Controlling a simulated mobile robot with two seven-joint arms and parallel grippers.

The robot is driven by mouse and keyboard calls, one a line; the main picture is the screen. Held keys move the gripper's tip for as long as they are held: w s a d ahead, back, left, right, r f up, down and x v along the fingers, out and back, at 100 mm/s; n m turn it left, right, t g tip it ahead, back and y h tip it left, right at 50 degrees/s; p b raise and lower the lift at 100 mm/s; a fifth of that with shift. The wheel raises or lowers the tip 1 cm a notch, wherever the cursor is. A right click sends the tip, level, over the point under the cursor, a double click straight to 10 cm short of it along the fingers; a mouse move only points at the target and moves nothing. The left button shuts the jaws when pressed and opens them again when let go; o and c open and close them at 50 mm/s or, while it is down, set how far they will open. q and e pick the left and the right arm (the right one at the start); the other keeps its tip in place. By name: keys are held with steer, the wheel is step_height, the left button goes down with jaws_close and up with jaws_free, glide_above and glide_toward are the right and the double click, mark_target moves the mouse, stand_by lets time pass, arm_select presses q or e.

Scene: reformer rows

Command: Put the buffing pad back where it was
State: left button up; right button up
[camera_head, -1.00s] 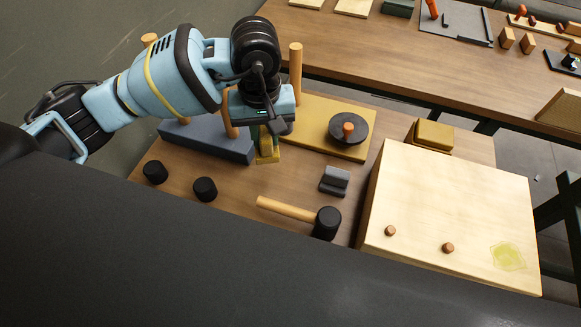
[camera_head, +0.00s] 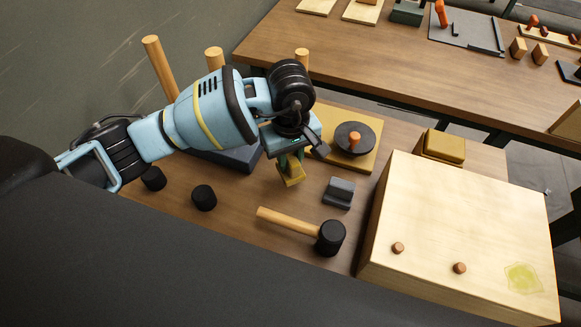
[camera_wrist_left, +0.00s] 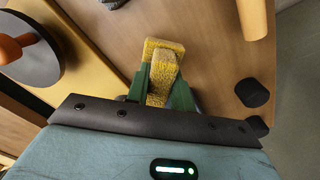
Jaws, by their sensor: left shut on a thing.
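The buffing pad, a yellow fuzzy block (camera_head: 291,175), is held in my left gripper (camera_head: 289,164), which hangs over the wooden table. In the left wrist view the pad (camera_wrist_left: 163,58) sits between the green fingers of the gripper (camera_wrist_left: 162,94), and its far end sticks out past them. The gripper is shut on it. In the head view the pad appears left of the small grey block and above the mallet; its exact height over the table is unclear. My right gripper is not in view.
A grey block (camera_head: 339,193) and a black-headed mallet (camera_head: 329,237) lie near the pad. A black disc with an orange knob (camera_head: 354,139) sits on a yellow board. A pale wooden box (camera_head: 470,225) with a yellowish stain stands right, a yellow block (camera_head: 443,146) behind it. Wooden posts (camera_head: 159,62) stand left.

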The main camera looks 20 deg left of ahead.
mark_target(290, 156)
arm_select(q)
steer(key=shift+f, duration=1.85)
steer(key=shift+f, duration=0.2)
steer(key=o, duration=1)
steer(key=shift+c, duration=0.2)
step_height(290, 156, up, 12)
steer(key=shift+r, duration=0.2)
